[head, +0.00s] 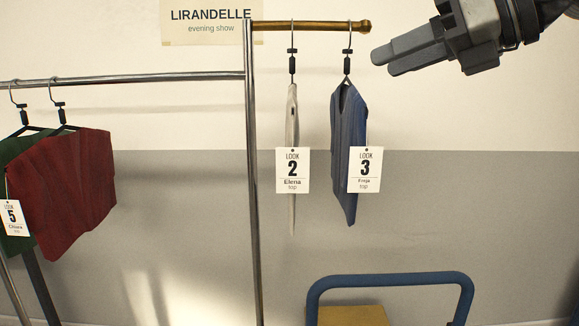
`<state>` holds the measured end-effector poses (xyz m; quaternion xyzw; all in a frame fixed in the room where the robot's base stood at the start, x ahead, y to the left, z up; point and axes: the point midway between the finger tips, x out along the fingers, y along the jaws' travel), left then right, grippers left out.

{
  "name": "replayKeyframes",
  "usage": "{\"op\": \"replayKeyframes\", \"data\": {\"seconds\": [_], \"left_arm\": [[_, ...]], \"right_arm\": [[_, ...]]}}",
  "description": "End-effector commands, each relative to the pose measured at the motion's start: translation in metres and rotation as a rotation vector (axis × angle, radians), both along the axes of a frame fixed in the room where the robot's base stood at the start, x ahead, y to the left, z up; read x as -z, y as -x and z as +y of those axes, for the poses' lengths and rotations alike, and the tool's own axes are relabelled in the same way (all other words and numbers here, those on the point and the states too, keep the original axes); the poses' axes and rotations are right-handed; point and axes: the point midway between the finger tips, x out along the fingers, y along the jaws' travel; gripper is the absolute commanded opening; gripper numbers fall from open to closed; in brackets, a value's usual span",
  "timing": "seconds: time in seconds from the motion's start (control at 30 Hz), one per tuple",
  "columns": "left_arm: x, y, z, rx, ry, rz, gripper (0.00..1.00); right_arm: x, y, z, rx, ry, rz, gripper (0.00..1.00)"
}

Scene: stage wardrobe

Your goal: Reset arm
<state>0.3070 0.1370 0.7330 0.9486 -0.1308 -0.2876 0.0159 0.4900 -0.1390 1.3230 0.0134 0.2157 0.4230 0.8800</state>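My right gripper (383,61) reaches in from the upper right of the head view. Its two grey fingers lie close together, with nothing visible between them. The fingertips are just right of and a little below the end of a brass rail (312,26), apart from it. A blue top (348,125) with a Look 3 tag (364,170) hangs on the rail, left of the gripper. A pale top (291,120) with a Look 2 tag (292,170) hangs edge-on further left. My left gripper is not in view.
A chrome rack (251,200) stands left of the middle. A red garment (65,190) and a green garment (16,240) tagged Look 5 hang on its left bar. A blue tubular handle (390,280) stands low at right, near a yellowish box (352,316). The wall right of the blue top is clear.

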Motion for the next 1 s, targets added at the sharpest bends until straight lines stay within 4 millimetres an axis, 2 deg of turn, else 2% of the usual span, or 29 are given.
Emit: {"op": "replayKeyframes", "data": {"seconds": [0.03, 0.27, 0.4, 0.5, 0.67, 0.77, 0.87, 0.9, 0.97, 1.0], "left_arm": [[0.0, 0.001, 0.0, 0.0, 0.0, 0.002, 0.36], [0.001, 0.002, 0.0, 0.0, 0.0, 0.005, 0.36], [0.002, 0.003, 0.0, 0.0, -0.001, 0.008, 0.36], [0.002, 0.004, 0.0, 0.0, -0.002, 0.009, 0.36], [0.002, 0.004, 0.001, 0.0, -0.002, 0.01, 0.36], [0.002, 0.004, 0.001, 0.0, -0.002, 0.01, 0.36], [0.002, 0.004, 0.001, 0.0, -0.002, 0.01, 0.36], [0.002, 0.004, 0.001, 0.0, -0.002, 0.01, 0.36], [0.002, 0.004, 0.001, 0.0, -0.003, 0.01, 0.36], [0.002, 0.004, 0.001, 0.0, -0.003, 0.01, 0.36]], "right_arm": [[0.015, -0.002, 0.013, -0.043, -0.032, 0.036, 0.4], [0.076, 0.006, 0.075, -0.256, -0.308, 0.235, 0.4], [0.117, 0.017, 0.106, -0.362, -0.624, 0.443, 0.4], [0.143, 0.019, 0.114, -0.374, -0.879, 0.604, 0.4], [0.193, 0.013, 0.105, -0.274, -1.297, 0.869, 0.4], [0.238, 0.007, 0.09, -0.135, -1.551, 1.032, 0.4], [0.294, 0.006, 0.071, 0.06, -1.787, 1.191, 0.4], [0.32, 0.008, 0.062, 0.155, -1.876, 1.253, 0.4], [0.362, 0.017, 0.05, 0.312, -1.999, 1.343, 0.4], [0.39, 0.025, 0.042, 0.424, -2.075, 1.4, 0.4]]}}
